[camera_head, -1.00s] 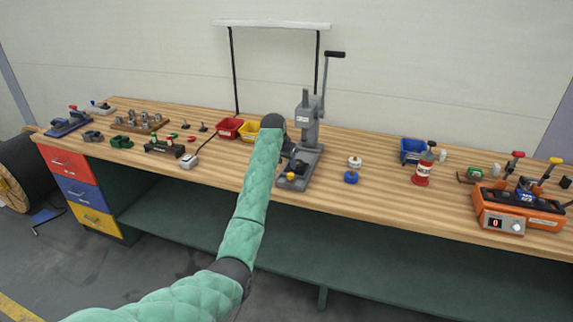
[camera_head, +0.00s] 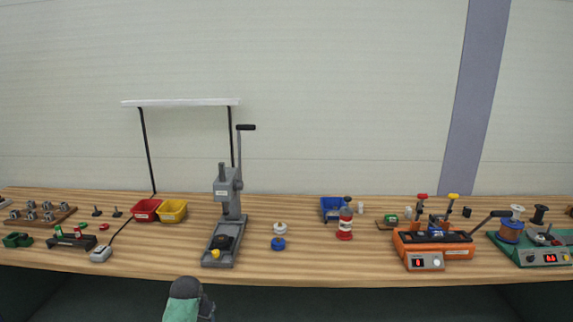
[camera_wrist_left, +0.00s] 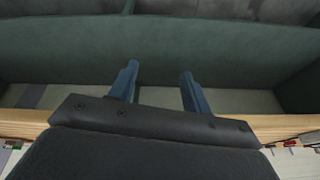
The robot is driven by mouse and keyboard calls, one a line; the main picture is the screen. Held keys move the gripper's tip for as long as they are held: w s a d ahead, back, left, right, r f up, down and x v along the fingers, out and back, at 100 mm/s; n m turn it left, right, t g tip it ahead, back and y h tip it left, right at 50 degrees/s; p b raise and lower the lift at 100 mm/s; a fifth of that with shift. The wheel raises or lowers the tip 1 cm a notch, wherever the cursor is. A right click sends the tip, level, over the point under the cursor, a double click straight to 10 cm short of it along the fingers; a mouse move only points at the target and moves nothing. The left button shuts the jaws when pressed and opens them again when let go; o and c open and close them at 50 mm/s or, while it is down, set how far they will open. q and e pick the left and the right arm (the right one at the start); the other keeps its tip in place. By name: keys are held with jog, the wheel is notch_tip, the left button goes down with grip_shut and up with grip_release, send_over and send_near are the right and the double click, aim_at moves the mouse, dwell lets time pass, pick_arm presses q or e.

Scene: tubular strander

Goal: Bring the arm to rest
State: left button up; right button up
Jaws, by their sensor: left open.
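My left arm (camera_head: 184,304) shows only at the bottom edge of the head view, in front of the bench and below its front edge. Most of it is out of frame, and its gripper is hard to make out there. In the left wrist view my left gripper (camera_wrist_left: 158,83) has its two blue fingers apart with nothing between them. Dark green panels of the bench's underside lie beyond the fingers. My right gripper is in neither current view.
The wooden bench (camera_head: 310,270) spans the head view. The bench edge (camera_wrist_left: 25,125) is close in the wrist view.

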pick_arm(q)
jog(key=s+d+f, duration=0.2)
jog(key=s+f, duration=0.1)
jog(key=s, duration=0.9)
jog(key=s+d+f, duration=0.1)
jog(key=s+f, duration=0.1)
jog(key=s, duration=1.1)
jog(key=s+d+r, duration=0.2)
jog(key=s, duration=0.8)
jog(key=s+d+r, duration=0.1)
jog(key=s+r, duration=0.2)
jog(key=s, duration=0.6)
notch_tip(320, 180, down, 28)
jog(key=w+d+g+b, duration=0.1)
jog(key=w+d+b, duration=0.1)
jog(key=s+f, duration=0.4)
jog(key=f, duration=0.7)
jog(key=s+f+g+b, duration=0.1)
jog(key=s+f, duration=0.3)
jog(key=f, duration=0.8)
jog(key=shift+s+f, duration=0.3)
jog(key=shift+s, duration=0.05)
pick_arm(e)
jog(key=w+a+r, duration=0.2)
jog(key=w+r, duration=0.1)
jog(key=r, duration=0.2)
jog(key=shift+a+r, duration=0.35)
jog(key=shift+w, duration=0.15)
